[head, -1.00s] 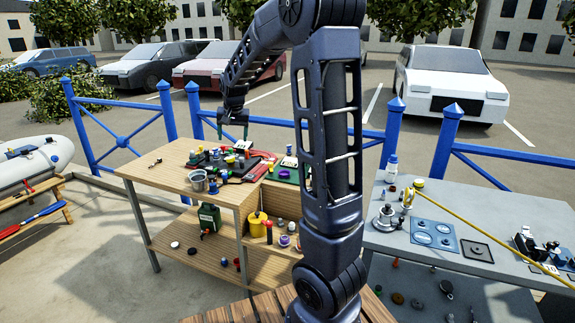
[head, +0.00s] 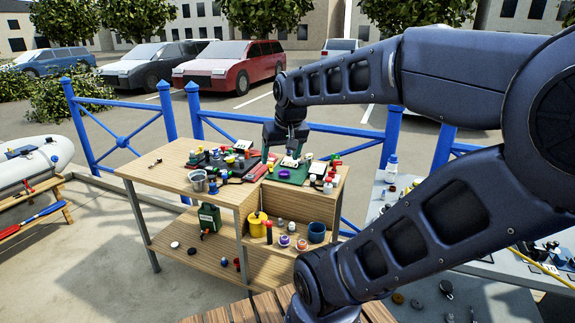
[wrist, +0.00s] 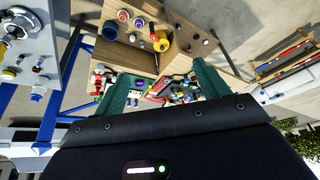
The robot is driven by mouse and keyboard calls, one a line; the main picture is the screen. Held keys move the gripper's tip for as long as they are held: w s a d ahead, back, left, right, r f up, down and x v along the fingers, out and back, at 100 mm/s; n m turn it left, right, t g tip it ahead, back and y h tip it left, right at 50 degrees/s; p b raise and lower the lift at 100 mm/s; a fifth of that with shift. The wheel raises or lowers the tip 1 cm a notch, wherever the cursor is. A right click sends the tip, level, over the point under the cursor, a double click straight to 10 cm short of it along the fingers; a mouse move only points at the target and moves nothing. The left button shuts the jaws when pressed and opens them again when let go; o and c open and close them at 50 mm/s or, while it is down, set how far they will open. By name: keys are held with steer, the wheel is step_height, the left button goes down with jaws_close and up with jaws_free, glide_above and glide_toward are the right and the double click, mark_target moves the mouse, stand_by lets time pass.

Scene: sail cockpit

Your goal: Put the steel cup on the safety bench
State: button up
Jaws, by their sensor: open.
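A grey metallic cup (head: 199,181), which looks like the steel cup, stands upright near the front edge of the wooden bench's upper top (head: 160,168) in the head view. I cannot tell it surely in the wrist view. My gripper (head: 291,153) is above the green mat at the right part of the wooden bench, well to the right of the cup. Its two green fingers are spread in the wrist view (wrist: 162,84), with nothing held between them. No label shows which surface is the safety bench; the grey table (head: 375,212) is partly hidden by my arm.
A dark tray (head: 240,172) with several small items and a green mat (head: 290,177) crowd the bench top. A yellow mug (head: 257,224) and blue cup (head: 317,232) stand on a lower shelf. Blue railing (head: 350,140) runs behind. The bench's left end is mostly clear.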

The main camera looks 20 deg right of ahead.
steer(key=s, duration=0.1)
steer(key=s+f, duration=0.1)
steer(key=s, duration=0.2)
steer(key=shift+d+f, duration=0.15)
steer(key=shift+f, duration=0.1)
steer(key=shift+o, duration=0.3)
